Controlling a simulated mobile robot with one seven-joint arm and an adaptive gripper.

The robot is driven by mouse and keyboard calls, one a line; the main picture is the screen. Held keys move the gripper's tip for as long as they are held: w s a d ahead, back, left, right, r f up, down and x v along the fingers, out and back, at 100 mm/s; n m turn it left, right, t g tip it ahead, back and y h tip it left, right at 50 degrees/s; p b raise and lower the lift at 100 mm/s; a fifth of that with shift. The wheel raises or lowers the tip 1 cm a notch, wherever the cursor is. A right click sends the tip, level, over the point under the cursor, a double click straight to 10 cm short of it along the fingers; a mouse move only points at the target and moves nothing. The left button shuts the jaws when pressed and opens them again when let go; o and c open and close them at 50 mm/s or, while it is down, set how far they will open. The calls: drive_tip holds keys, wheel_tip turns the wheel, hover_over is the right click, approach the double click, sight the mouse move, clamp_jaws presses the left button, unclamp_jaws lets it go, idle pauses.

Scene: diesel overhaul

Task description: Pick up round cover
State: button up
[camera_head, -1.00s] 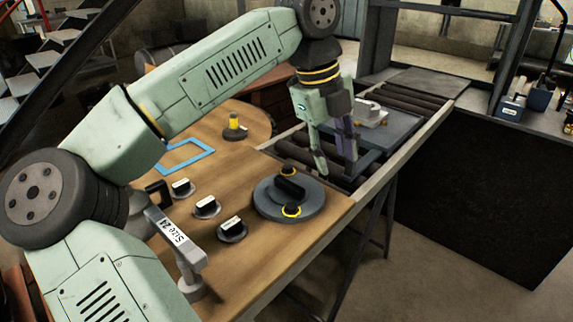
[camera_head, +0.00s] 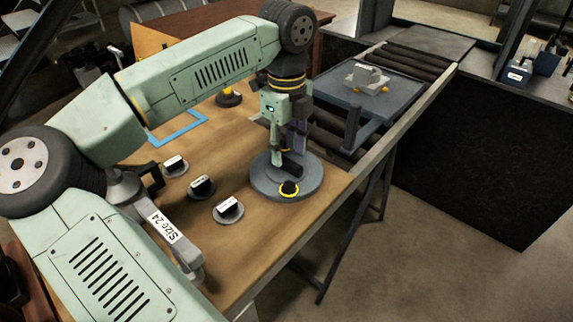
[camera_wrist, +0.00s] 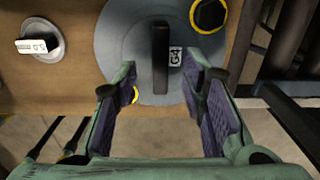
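The round cover (camera_head: 310,184) is a grey disc with a dark bar handle and yellow-ringed knobs, lying on the wooden table near its right end. It also shows in the wrist view (camera_wrist: 118,42), where its upright dark handle (camera_wrist: 160,58) stands between my fingers. My gripper (camera_head: 287,158) is above the cover, pointing down. In the wrist view my gripper (camera_wrist: 163,95) is open, with a gap on both sides of the handle. Part of the cover's far side is hidden behind my gripper in the head view.
Several small round pieces with dark handles, one of them (camera_head: 229,210), lie left of the cover. A "Size 24" tool (camera_head: 165,228) and a blue frame (camera_head: 178,132) are further left. Behind right, a blue-grey tray (camera_head: 400,98) with a light part sits on rollers.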

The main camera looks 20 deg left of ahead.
sight(286, 167)
drive_tip(key=shift+f, duration=1.35)
drive_tip(key=shift+c, duration=0.4)
clamp_jaws()
drive_tip(key=shift+r, duration=0.1)
